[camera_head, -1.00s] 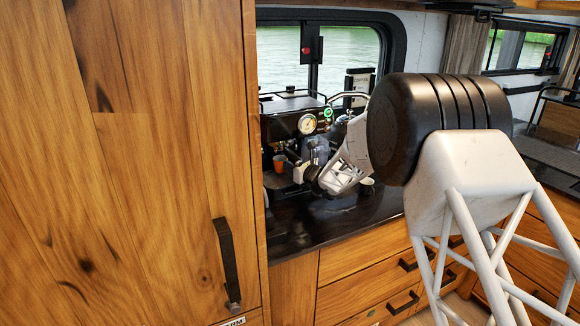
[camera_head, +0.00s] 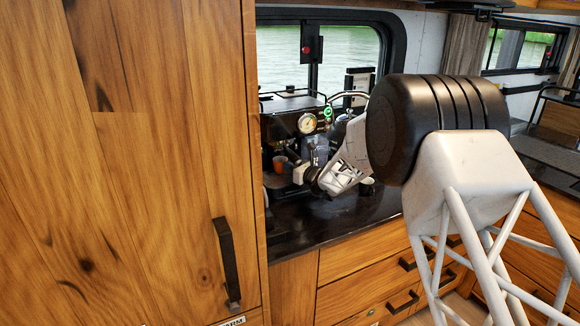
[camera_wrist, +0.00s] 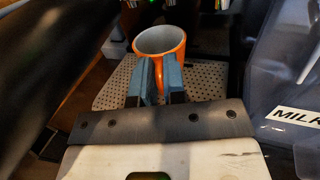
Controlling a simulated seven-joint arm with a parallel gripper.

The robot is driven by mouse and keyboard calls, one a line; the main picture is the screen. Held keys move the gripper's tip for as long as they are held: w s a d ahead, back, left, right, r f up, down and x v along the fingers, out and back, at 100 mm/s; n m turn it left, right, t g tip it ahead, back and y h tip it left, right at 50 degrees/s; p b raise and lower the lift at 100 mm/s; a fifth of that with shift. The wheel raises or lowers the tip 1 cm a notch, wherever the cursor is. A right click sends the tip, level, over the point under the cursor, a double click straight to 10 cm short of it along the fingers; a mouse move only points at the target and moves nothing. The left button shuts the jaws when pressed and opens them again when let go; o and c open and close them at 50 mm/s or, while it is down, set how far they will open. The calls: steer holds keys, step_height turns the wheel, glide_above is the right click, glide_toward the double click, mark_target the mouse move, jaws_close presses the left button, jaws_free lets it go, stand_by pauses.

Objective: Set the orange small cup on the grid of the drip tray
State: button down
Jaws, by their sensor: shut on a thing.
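The orange small cup (camera_wrist: 161,43) is upright in the wrist view, with its open rim toward the camera. My gripper (camera_wrist: 160,72) is shut on the side of the cup nearest the wrist, apparently at the handle. The drip tray's perforated grid (camera_wrist: 203,84) lies below and around the cup. I cannot tell whether the cup's base touches the grid, as the fingers hide it. In the head view the cup (camera_head: 280,161) is a small orange shape under the coffee machine's front, and my arm hides part of the tray.
The coffee machine (camera_head: 296,125) with its gauge stands against the window. A dark jug or bag labelled MILK (camera_wrist: 287,117) is close on the right in the wrist view. A dark rounded body fills the left. The dark counter (camera_head: 335,222) is clear in front.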

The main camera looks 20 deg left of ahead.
steer(key=shift+s+f, duration=0.15)
steer(key=shift+f, duration=1)
steer(key=c, duration=1.1)
jaws_free()
steer(key=shift+d+f, duration=0.1)
steer(key=shift+d, duration=0.15)
steer(key=d, duration=0.1)
steer(key=s+d+r, duration=0.1)
steer(key=d, duration=0.1)
steer(key=s+d, duration=0.1)
steer(key=d, duration=0.1)
steer(key=shift+s+d+r, duration=0.1)
steer(key=shift+s+r, duration=0.05)
steer(key=shift+r, duration=0.05)
steer(key=shift+s+d+r, duration=0.3)
steer(key=shift+d+r, duration=0.05)
steer(key=shift+d, duration=0.3)
steer(key=shift+r, duration=0.1)
